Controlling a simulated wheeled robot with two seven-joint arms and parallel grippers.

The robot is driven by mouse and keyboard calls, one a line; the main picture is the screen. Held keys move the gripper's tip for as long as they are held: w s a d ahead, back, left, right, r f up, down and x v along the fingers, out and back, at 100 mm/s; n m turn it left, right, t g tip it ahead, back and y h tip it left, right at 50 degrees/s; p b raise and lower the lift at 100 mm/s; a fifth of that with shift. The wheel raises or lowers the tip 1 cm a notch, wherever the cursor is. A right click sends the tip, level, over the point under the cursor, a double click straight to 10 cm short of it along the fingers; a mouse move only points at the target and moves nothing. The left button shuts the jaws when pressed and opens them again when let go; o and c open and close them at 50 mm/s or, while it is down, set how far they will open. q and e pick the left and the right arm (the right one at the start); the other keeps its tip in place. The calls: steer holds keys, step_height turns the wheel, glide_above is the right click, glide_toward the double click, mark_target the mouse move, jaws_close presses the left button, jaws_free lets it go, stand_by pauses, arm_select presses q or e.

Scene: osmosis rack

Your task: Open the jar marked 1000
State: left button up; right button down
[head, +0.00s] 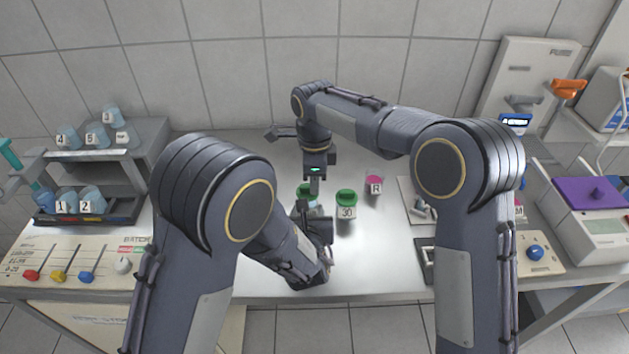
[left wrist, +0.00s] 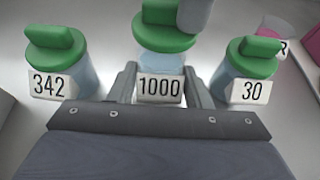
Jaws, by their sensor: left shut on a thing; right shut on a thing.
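The jar marked 1000 (left wrist: 160,88) stands between the two fingers of my left gripper (left wrist: 163,86) in the left wrist view, and they are shut on its body. Its green lid (left wrist: 163,38) is above the body, with a grey finger of my right gripper at the lid's handle. My left wrist hides most of the jar there.
The jar marked 30 (head: 347,204) stands close on the right, and the jar marked 342 (left wrist: 56,62) on the left in the left wrist view. A pink-topped jar marked R (head: 374,184) is further right. A cup rack (head: 150,150) stands at the left.

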steer(key=shift+r, duration=1.95)
arm_select(q)
steer(key=o, duration=1.5)
steer(key=shift+s, duration=0.1)
